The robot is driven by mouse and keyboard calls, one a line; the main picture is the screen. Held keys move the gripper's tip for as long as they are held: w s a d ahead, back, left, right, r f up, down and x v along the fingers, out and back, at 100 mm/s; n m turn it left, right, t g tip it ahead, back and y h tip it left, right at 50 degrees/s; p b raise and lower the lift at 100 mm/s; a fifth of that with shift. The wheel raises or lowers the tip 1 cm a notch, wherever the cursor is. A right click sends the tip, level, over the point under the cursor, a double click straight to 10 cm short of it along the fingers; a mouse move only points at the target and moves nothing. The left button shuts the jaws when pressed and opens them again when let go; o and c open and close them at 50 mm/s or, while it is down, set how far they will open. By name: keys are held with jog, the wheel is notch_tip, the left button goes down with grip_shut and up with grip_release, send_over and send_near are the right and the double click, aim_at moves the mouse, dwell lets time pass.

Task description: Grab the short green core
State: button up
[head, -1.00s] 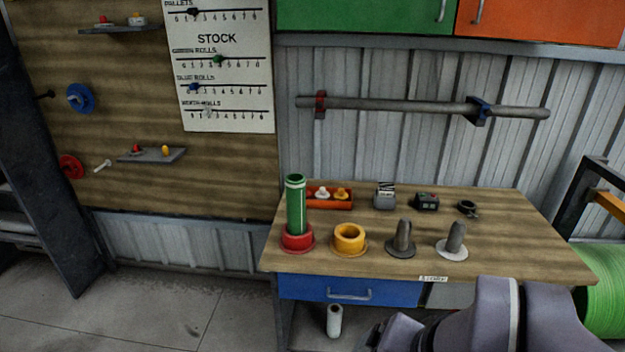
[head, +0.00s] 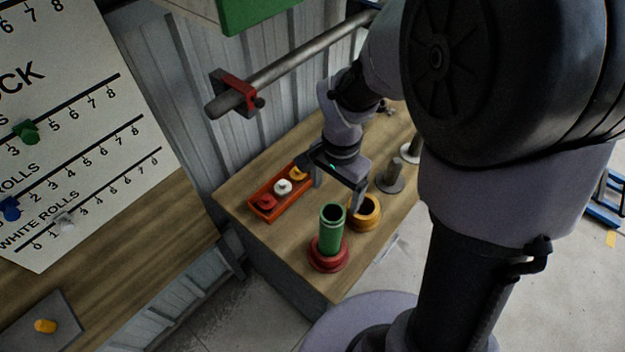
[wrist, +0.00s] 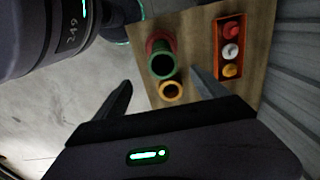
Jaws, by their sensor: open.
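The short green core (head: 332,222) stands upright in a red ring-shaped holder (head: 328,256) near the corner of the wooden bench. In the wrist view the green core (wrist: 163,65) is seen from above as an open tube, beyond and between my fingers. My gripper (head: 337,198) is open and empty above the bench, behind the core and close to the yellow ring (head: 366,212). In the wrist view my gripper's fingers (wrist: 163,90) are spread wide, with the yellow ring (wrist: 171,91) between them. The gripper is apart from the core.
An orange tray (head: 268,206) with red, white and yellow pieces lies beside my gripper. A grey peg (head: 391,177) stands past the yellow ring. A steel bar on a red bracket (head: 236,92) juts from the wall above the bench. The bench's front corner is clear.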

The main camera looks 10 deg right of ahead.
jog(key=b, duration=0.3)
send_over(332, 219)
jog(key=s+a, duration=0.1)
jog(key=s, duration=0.2)
jog(key=f, duration=1.4)
jog(key=shift+w, duration=0.25)
jog(key=shift+r, duration=0.1)
jog(key=shift+s, duration=0.1)
jog(key=shift+c, duration=0.4)
grip_shut()
